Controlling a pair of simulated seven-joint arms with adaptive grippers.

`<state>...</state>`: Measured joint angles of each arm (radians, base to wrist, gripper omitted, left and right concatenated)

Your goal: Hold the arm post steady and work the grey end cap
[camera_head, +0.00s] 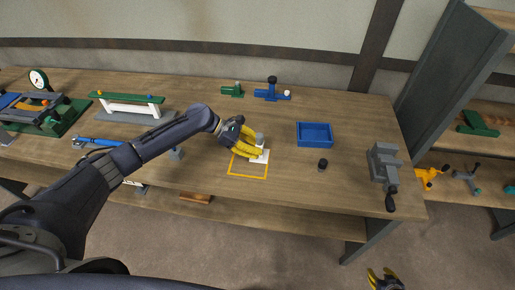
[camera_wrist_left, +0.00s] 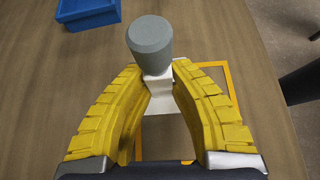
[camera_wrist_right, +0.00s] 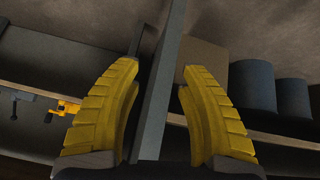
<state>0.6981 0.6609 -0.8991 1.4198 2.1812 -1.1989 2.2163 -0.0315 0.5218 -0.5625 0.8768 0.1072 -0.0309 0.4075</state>
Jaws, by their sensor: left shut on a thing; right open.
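The white arm post (camera_head: 262,157) stands on the bench at the corner of a yellow outlined square (camera_head: 248,177). The grey end cap (camera_head: 260,140) sits on top of the post; it shows larger in the left wrist view (camera_wrist_left: 150,42). My left gripper (camera_wrist_left: 160,78) is shut on the white post just below the cap, with one yellow finger on each side. The post's lower part is partly hidden by the fingers. My right gripper (camera_head: 384,278) is low at the front, off the bench edge, open with nothing between its fingers (camera_wrist_right: 160,78).
A blue tray (camera_head: 315,135) lies right of the post, with a small dark cylinder (camera_head: 323,164) in front of it. A grey vise (camera_head: 384,162) is at the bench's right end. Shelves stand beyond it. Coloured fixtures line the back and left.

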